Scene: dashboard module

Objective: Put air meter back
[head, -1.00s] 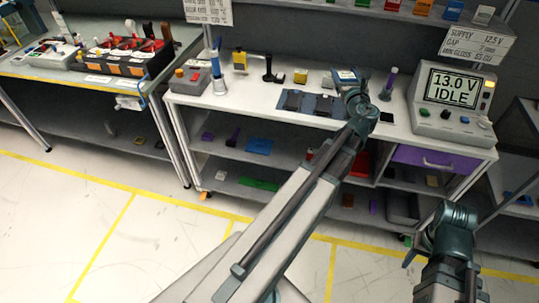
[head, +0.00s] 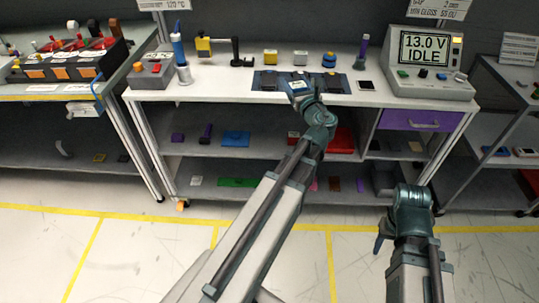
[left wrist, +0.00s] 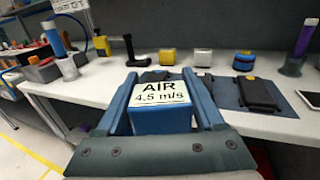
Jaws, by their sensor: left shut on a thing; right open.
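The air meter is a blue box with a white label reading "AIR 4.5 m/s" (left wrist: 158,92). My left gripper (left wrist: 163,88) is shut on it, one finger on each side. In the head view the air meter (head: 299,87) shows at the tip of my left gripper (head: 301,94), over the front middle of a dark blue mat (head: 259,87) on the workbench. The meter and fingers hide part of the mat, and I cannot tell whether the meter touches it. My right gripper (head: 382,238) is low at the right, away from the bench, and empty.
Dark flat pieces lie on the mat, one at the right (left wrist: 260,95). Behind stand a yellow block (head: 270,57), a grey block (head: 300,58) and a blue round item (head: 329,60). A purple-topped tool (head: 362,50) and a display unit (head: 430,65) stand right.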

